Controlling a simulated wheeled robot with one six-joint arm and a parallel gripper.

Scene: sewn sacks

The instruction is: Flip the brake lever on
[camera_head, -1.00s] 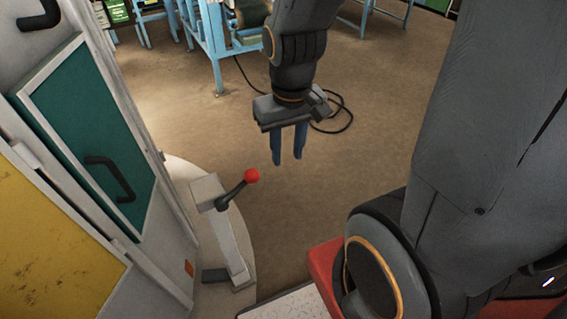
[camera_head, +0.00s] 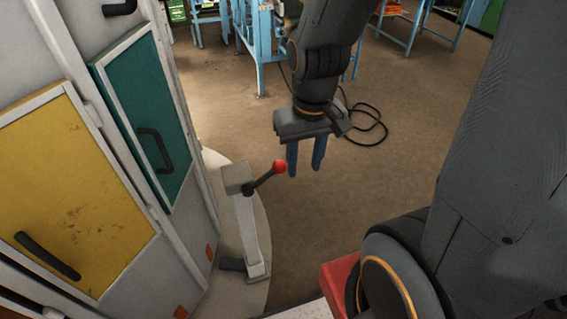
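The brake lever (camera_head: 263,181) is a short dark rod with a red ball knob (camera_head: 280,167). It sticks out up and to the right from the top of a pale grey post (camera_head: 246,222). The post stands on a round light base beside a cabinet. My gripper (camera_head: 305,172) hangs pointing down, with two blue fingers a small distance apart and nothing seen between them. In the picture the fingers are just right of the red knob. They look apart from it, but the depth between them is hard to tell.
A cabinet with a yellow door (camera_head: 72,190) and a green door (camera_head: 150,125) stands at the left, with dark handles. Blue metal frames (camera_head: 262,45) and a black cable (camera_head: 368,122) are at the back. The brown floor (camera_head: 420,110) is otherwise open.

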